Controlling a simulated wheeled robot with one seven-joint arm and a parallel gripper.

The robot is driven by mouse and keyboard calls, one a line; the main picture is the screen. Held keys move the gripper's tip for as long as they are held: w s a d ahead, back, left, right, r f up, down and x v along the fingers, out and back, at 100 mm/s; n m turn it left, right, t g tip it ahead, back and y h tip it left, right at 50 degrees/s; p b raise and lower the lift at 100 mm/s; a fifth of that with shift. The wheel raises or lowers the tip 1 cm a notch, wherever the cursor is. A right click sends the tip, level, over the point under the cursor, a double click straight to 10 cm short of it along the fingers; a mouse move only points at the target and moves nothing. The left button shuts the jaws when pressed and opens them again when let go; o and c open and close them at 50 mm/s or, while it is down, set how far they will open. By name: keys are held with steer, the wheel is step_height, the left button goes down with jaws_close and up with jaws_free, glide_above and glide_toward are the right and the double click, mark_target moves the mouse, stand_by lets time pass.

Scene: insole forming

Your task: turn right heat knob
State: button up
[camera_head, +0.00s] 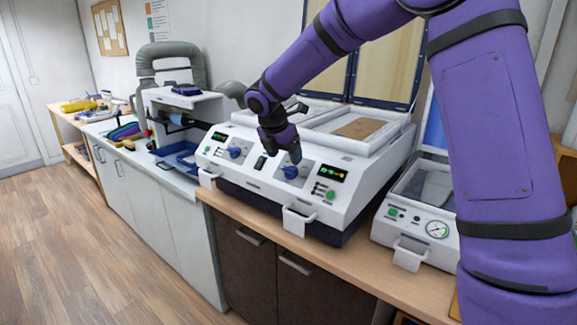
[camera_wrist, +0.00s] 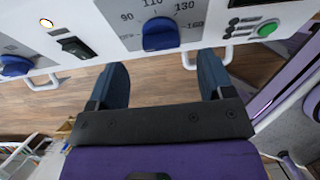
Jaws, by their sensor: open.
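The right heat knob (camera_head: 290,172) is blue and sits on the sloped front panel of the white forming machine (camera_head: 254,185). In the wrist view the knob (camera_wrist: 160,34) shows at the top centre, below a dial scale with printed numbers. My gripper (camera_wrist: 162,80) is open, its two dark blue fingers spread apart and nothing between them. The knob lies just beyond the fingertips, roughly centred between them in that view. In the head view my gripper (camera_head: 278,142) is close to the knob; whether it touches cannot be told.
The left blue knob (camera_head: 236,152) and a black rocker switch (camera_wrist: 76,47) are left of the right knob. A green button (camera_wrist: 267,29) is to its right. White handles (camera_head: 298,221) stick out from the machine's front. A smaller machine with a gauge (camera_head: 437,229) stands to the right.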

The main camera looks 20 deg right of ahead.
mark_target(288, 168)
steer(key=shift+x, duration=2.35)
steer(key=c, duration=0.9)
